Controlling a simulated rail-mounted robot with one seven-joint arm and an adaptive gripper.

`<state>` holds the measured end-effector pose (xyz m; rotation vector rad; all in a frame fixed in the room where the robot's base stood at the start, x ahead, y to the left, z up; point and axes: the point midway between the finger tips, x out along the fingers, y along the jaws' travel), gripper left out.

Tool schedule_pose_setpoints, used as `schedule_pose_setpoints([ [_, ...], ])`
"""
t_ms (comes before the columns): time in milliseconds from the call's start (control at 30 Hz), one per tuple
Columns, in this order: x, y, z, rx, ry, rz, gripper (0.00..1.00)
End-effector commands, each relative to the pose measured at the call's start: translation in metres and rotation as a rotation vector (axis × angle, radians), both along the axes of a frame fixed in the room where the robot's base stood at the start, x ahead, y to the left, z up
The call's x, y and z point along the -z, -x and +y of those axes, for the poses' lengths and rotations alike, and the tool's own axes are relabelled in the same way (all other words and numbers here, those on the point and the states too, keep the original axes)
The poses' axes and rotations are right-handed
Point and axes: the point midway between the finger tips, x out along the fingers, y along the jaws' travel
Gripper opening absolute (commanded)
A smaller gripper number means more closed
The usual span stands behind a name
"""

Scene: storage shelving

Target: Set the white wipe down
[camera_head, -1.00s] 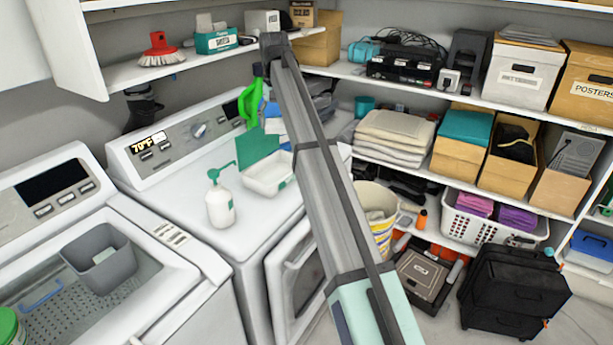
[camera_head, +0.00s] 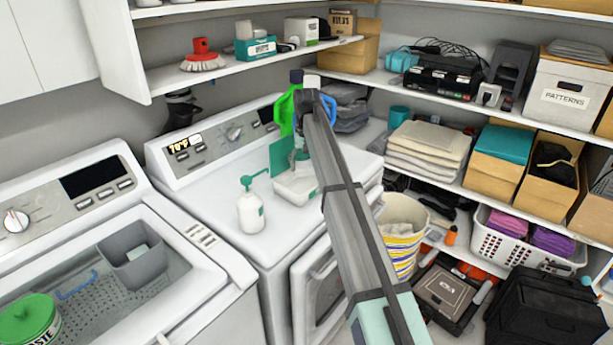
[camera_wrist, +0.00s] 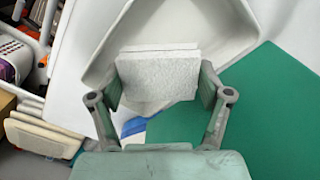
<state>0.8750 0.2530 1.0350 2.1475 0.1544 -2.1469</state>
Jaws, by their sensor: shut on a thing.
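The white wipe (camera_wrist: 158,80) is a pale, flat-faced block between the two fingers of my gripper (camera_wrist: 160,88) in the wrist view. My gripper is shut on it. Beyond the wipe is the open white tub (camera_wrist: 225,28), with the wipe overlapping its near rim in the picture. Whether they touch is unclear. In the head view, the white tub (camera_head: 296,188) sits on the dryer top (camera_head: 225,185), right of a white pump bottle (camera_head: 251,211). My arm partly hides the gripper area there, and the wipe cannot be made out clearly.
A green sheet (camera_wrist: 265,100) lies beside the tub. A bright green bottle (camera_head: 286,112) stands behind it. A grey bin (camera_head: 130,262) with a pale patch inside stands in the open washer at left. Shelves (camera_head: 350,78) stand behind and right.

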Motion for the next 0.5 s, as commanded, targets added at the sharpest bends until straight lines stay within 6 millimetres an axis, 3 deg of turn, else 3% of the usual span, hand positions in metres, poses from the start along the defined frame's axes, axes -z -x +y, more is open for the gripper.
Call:
schedule_pose_setpoints([
  [267,0.018,0.001,0.000,0.000,0.000,0.001,0.48],
  [500,0.047,0.001,0.000,0.000,0.000,0.001,0.48],
])
